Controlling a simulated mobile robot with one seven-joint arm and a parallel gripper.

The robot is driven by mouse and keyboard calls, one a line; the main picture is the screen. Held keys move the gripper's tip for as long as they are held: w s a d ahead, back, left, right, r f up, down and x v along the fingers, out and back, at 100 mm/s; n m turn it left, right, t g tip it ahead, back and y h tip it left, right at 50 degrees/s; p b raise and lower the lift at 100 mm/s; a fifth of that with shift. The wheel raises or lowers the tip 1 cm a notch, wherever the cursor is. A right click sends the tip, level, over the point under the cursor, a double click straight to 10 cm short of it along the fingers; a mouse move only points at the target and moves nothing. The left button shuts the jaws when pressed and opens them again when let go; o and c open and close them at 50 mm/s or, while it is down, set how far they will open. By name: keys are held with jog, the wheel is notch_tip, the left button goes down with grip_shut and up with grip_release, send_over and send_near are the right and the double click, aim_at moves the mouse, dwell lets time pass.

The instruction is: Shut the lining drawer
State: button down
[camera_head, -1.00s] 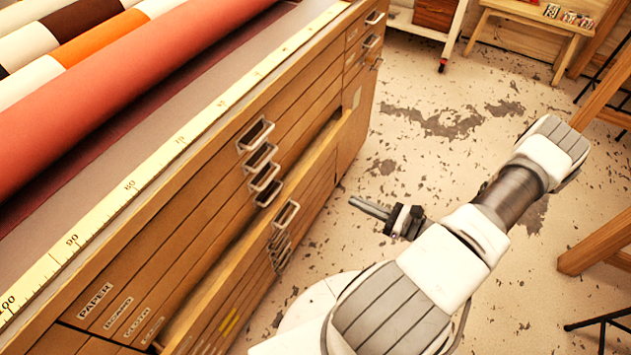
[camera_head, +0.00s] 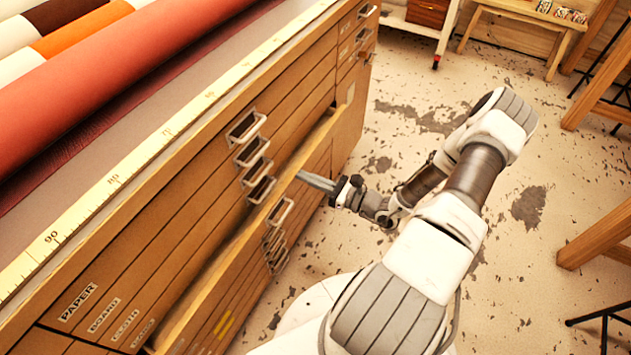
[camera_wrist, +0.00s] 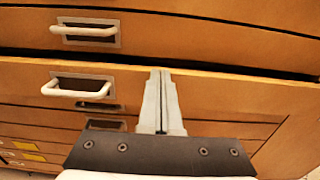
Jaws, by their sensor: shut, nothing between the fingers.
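One wooden drawer (camera_head: 240,262) of the flat-file cabinet stands out a little from the fronts above it; I take it as the lining drawer, though I cannot read its label. Its metal handle (camera_head: 280,212) also shows in the wrist view (camera_wrist: 78,91). A dark gap runs above its top edge. My gripper (camera_head: 301,177) is shut and empty, its fingers pointing at this drawer's front, to the right of the handle. In the wrist view my gripper's fingertips (camera_wrist: 160,73) overlap the drawer's upper edge; I cannot tell whether they touch it.
The drawers above (camera_head: 190,205) look closed, with labels such as PAPER (camera_head: 78,302). Rolls (camera_head: 90,85) and a yellow ruler (camera_head: 115,180) lie on the cabinet top. Bare floor (camera_head: 400,120) lies to the right, with a wooden trestle (camera_head: 590,235) at the far right.

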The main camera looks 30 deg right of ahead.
jog(key=x, duration=0.2)
jog(key=shift+w+a, duration=0.2)
jog(key=shift+w, duration=0.05)
dwell(0.3)
